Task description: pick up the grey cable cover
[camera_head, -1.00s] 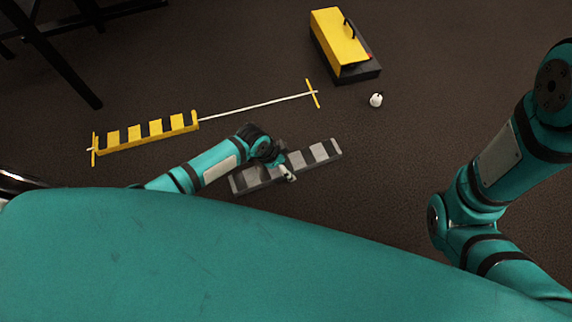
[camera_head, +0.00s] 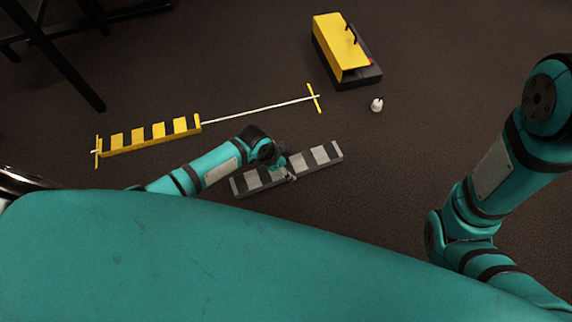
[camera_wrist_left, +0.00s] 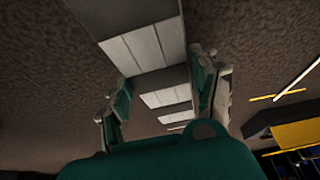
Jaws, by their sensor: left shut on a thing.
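The grey cable cover (camera_head: 321,157), a long bar with black and light grey stripes, lies on the floor in the head view. My left gripper (camera_head: 289,177) is at the middle of the cover. In the left wrist view the cover (camera_wrist_left: 134,48) runs away between the two fingers of my left gripper (camera_wrist_left: 162,98), one on each side of it. The left gripper is shut on the cover. The cover seems to rest on the floor; I cannot tell of any gap. My right arm shows at the right of the head view, but its gripper is out of view.
A yellow and black striped cover (camera_head: 150,137) lies at left, with a white cable (camera_head: 262,109) running right from it between yellow end marks. A yellow and black box (camera_head: 341,48) and a small white object (camera_head: 377,105) stand at upper right. Dark metal legs (camera_head: 58,60) stand upper left.

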